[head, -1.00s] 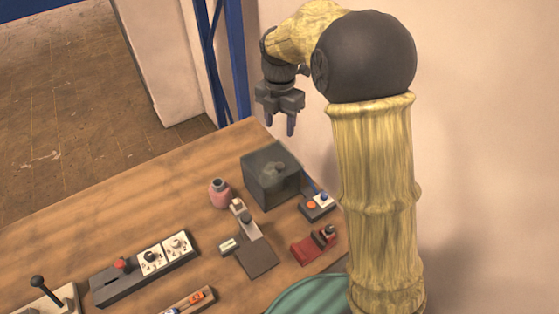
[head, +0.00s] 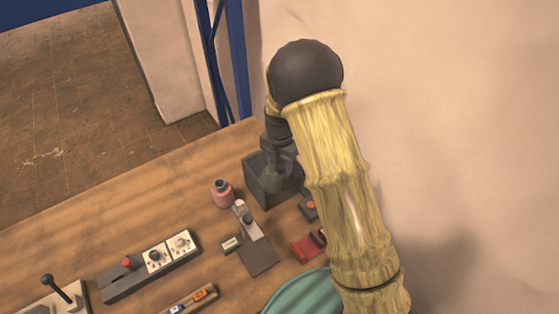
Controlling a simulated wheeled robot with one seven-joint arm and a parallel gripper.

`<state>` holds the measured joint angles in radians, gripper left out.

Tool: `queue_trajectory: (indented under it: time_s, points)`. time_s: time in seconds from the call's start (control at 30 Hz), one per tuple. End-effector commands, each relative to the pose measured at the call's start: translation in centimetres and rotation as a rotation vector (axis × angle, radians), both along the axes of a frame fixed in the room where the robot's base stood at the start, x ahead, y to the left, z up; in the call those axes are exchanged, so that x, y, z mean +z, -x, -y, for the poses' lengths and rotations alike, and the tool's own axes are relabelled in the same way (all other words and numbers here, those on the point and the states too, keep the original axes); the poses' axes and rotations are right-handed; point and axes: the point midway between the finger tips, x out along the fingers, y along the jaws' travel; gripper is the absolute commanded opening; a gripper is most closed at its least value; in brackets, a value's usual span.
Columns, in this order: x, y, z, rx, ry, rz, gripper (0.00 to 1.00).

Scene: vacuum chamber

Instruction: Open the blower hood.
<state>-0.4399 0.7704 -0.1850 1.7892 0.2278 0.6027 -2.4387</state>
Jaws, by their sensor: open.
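The dark grey, partly see-through box (head: 257,190) at the back right of the table looks like the blower hood. My gripper (head: 273,182) is over its top, pointing down, with its fingers at or just above the lid. The jaws are open. The knob on the box's top is hidden by my gripper, so I cannot tell whether the fingers touch it. My arm hides the box's right side.
A pink jar (head: 222,194) stands just left of the box, and a dark plate with a small white-and-grey fixture (head: 257,255) lies in front. A red block (head: 305,247) and a small orange-buttoned unit (head: 309,209) sit close under my arm.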

Motion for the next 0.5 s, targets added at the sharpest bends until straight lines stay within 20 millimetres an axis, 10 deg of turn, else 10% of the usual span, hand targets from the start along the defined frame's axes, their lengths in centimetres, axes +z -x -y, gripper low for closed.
queue_trajectory:
  time_s: [0.27, 0.5]
  points:
    - [-0.17, 0.00, 0.00, 0.000, 0.000, 0.000, 0.49]
    - [-0.16, 0.07, -0.12, 0.002, 0.000, 0.000, 0.01]
